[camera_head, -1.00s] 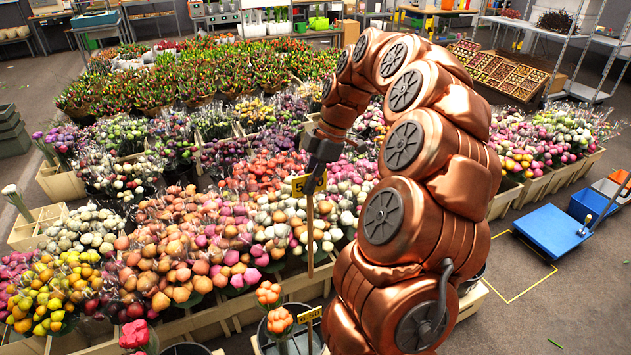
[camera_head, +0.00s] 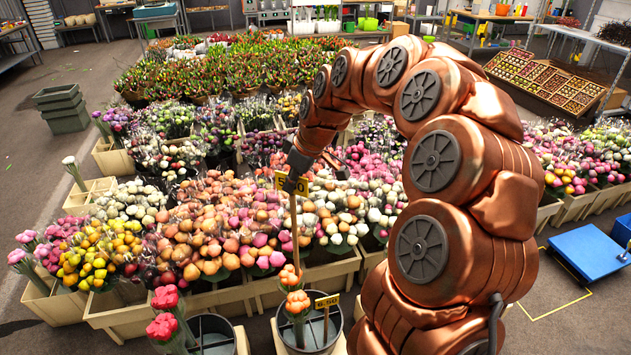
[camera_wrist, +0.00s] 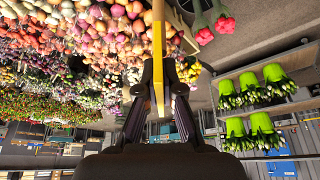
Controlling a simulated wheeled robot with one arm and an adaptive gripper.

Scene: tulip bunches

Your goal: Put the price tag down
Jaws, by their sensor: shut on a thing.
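My gripper (camera_head: 298,178) is shut on the yellow price tag (camera_head: 281,182), near the top of its thin stick. The tag is upright, and the stick hangs down. In the head view the stick's lower end meets the orange tulips (camera_head: 295,302) in a front bucket (camera_head: 337,335); I cannot tell whether it touches them. In the wrist view the tag's yellow edge and stick (camera_wrist: 158,45) show between my two fingers (camera_wrist: 160,85). A second yellow tag (camera_head: 327,301) marked 6.50 stands in that bucket.
A bucket (camera_head: 212,325) and pink-red tulips (camera_head: 166,312) stand left of the orange ones. Crates of wrapped bunches (camera_head: 215,240) fill the area behind. A blue cart (camera_head: 590,253) stands on the floor at right.

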